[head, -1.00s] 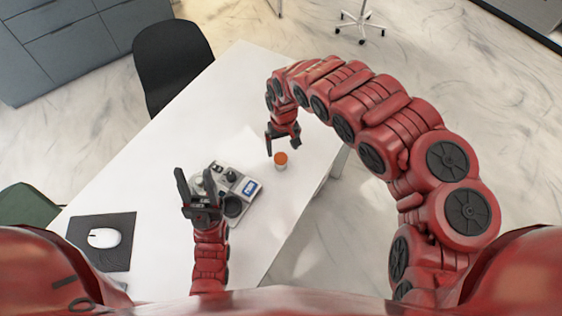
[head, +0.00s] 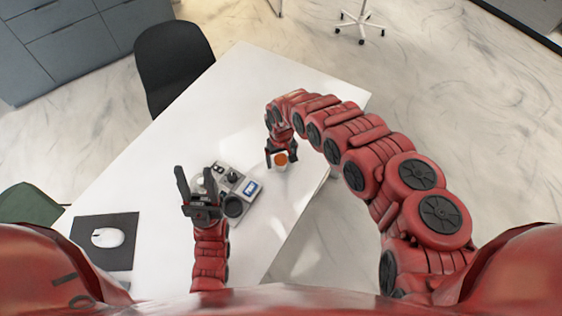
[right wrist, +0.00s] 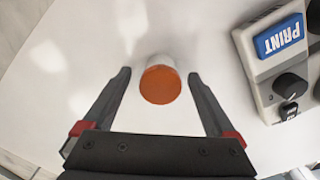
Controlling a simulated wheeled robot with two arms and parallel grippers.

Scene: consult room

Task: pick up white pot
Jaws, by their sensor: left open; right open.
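The white pot (head: 280,166) with an orange top stands upright on the white table, to the right of the grey device. In the right wrist view the pot (right wrist: 161,81) sits between the fingertips, with a gap on each side. My right gripper (head: 280,158) is open around the pot; its fingers (right wrist: 160,82) do not appear to touch it. My left gripper (head: 196,185) is open and empty, in front of the device's left side as seen from the head.
The grey device (head: 240,172) with dark knobs and a blue PRINT label (right wrist: 280,36) stands close beside the pot. A white mouse (head: 108,237) lies on a dark mat (head: 88,226). The white table (head: 150,160) is otherwise largely clear. A black chair (head: 172,58) stands behind it.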

